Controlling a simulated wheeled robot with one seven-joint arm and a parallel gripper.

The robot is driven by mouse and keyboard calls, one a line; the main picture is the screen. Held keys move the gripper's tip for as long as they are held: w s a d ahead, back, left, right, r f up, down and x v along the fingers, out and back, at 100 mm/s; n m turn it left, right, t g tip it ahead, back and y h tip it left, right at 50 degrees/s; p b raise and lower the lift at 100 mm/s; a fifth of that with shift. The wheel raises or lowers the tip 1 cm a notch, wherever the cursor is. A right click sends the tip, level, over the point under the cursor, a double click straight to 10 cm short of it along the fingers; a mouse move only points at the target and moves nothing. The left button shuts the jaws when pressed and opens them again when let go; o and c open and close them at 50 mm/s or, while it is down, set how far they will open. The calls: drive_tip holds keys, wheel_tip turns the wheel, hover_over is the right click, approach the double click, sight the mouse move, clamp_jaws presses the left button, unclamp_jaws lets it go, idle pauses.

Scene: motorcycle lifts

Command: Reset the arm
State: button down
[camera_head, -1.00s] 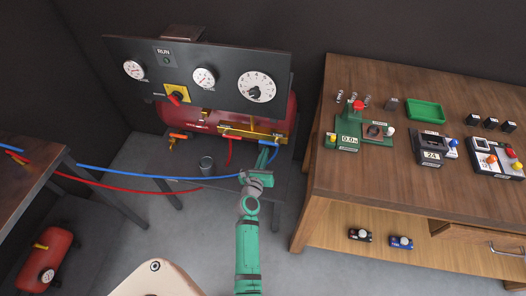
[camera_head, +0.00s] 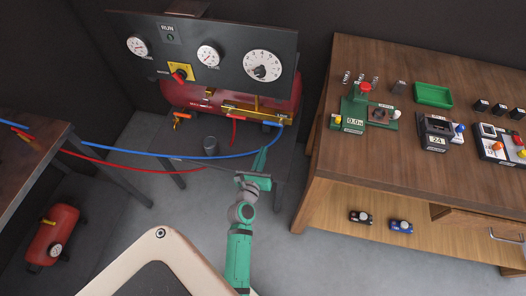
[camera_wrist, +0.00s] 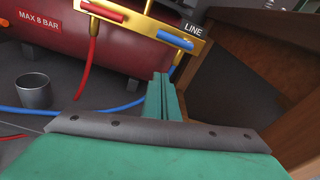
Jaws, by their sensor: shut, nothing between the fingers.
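My gripper (camera_head: 262,160) is green and sits at the end of my green and grey arm, in the lower middle of the head view. Its fingers point away toward the red compressor tank. In the wrist view the two fingers (camera_wrist: 162,98) lie together, shut, with nothing between them. Behind the fingertips is the brass manifold (camera_wrist: 150,24) with a red and a blue handle, on the red tank (camera_wrist: 110,45). The gripper appears apart from the manifold.
A gauge panel (camera_head: 205,52) stands above the tank. A grey cup (camera_head: 211,146) stands left of the gripper. Blue (camera_head: 150,154) and red (camera_head: 130,171) hoses run left. A wooden workbench (camera_head: 400,165) with devices is on the right. Grey floor lies between.

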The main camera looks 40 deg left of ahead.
idle(0.4)
drive_tip(key=s+d+r+n+t+h, duration=0.1)
drive_tip(key=s+d+n+h, duration=0.3)
drive_tip(key=d, duration=0.7)
drive_tip(key=s+d+r+n+t+h, duration=0.15)
drive_tip(key=s+d+n, duration=0.45)
drive_tip(key=d, duration=0.6)
drive_tip(key=s+d+r+n+g+h, duration=0.1)
drive_tip(key=s+d+r+n, duration=0.3)
drive_tip(key=s+d+n, duration=0.2)
drive_tip(key=s+d+r+n+h, duration=0.1)
drive_tip(key=s+d+r+n, duration=0.4)
drive_tip(key=s+n, duration=0.5)
drive_tip(key=shift+d+r+n+g, duration=0.15)
drive_tip(key=shift+d+n+g, duration=0.2)
drive_tip(key=shift+d+n, duration=0.65)
drive_tip(key=shift+w+a, duration=0.1)
drive_tip(key=shift+a, duration=0.05)
